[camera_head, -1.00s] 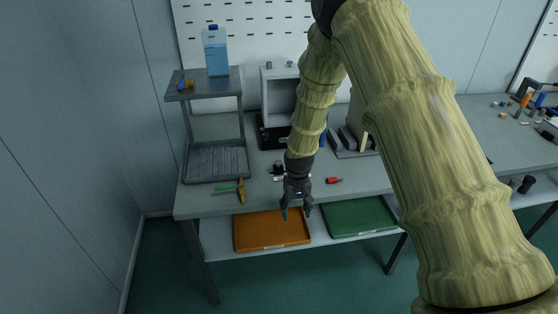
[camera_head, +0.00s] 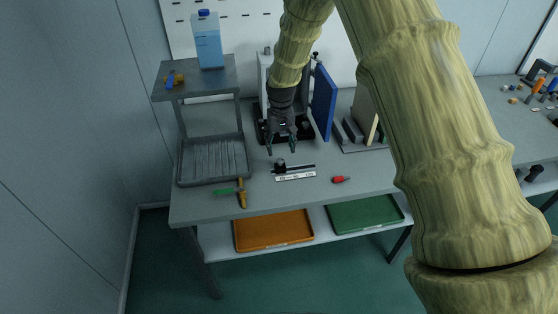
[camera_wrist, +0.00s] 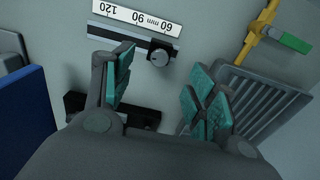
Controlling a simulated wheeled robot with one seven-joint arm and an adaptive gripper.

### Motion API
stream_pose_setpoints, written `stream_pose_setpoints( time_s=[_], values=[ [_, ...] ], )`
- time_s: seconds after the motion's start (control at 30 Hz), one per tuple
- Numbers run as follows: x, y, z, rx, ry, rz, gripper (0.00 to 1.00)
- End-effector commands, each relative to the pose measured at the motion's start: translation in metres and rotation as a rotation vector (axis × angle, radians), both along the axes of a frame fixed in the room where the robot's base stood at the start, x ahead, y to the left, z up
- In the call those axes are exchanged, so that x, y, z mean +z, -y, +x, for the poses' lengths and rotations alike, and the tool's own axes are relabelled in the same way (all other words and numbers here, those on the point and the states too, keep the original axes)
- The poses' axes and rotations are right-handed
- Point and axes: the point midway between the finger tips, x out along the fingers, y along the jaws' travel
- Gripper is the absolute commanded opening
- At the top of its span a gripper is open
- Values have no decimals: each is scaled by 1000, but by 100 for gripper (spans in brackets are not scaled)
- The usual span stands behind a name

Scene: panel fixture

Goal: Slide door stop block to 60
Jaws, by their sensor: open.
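The door stop block (camera_head: 280,164) is a small dark block with a round knob on a short rail (camera_head: 301,168). A white scale strip (camera_head: 296,176) lies along the rail. In the wrist view the block (camera_wrist: 159,51) sits near the 60 end of the scale (camera_wrist: 137,18), which reads upside down; the exact reading is unclear. The blue door panel (camera_head: 324,104) stands open at the grey fixture and also shows in the wrist view (camera_wrist: 24,112). My gripper (camera_head: 282,149) is open and empty, behind the block and apart from it; its fingers (camera_wrist: 165,95) show in the wrist view.
A grey shelf rack (camera_head: 196,78) with a blue bottle (camera_head: 208,45) stands left. A yellow-and-green tool (camera_head: 240,192) and a red object (camera_head: 341,180) lie near the bench's front edge. Orange (camera_head: 273,230) and green (camera_head: 364,215) trays are below.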

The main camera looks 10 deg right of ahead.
Motion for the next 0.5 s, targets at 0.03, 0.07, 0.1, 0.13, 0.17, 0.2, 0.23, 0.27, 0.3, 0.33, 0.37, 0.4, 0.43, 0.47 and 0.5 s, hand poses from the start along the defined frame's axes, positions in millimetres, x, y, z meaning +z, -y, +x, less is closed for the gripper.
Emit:
stream_pose_setpoints(
  time_s=[0.03, 0.07, 0.1, 0.13, 0.17, 0.2, 0.23, 0.27, 0.3, 0.33, 0.37, 0.4, 0.43, 0.47, 0.5],
  values=[
    [-7, 0, -1, 0, -5, 0, 57],
    [-12, 0, 0, 0, -5, 0, 57],
    [-18, 0, 0, 0, -6, 0, 57],
    [-21, 0, 1, 1, -5, 0, 57],
    [-25, -1, 1, 1, -5, 0, 57],
    [-31, -1, 1, 1, -6, 0, 57],
    [-35, -1, 1, 2, -5, 0, 57],
    [-38, -1, 1, 2, -4, 0, 57],
    [-43, -2, 1, 2, -4, 0, 57],
    [-47, -2, 1, 2, -4, 0, 57],
    [-51, -2, 1, 2, -4, 0, 57],
    [-56, -2, 1, 2, -5, 0, 57],
    [-60, -2, 1, 3, -5, 0, 57],
    [-63, -2, 1, 3, -5, 0, 57],
    [-67, -3, 2, 4, -3, 0, 57]
  ],
)
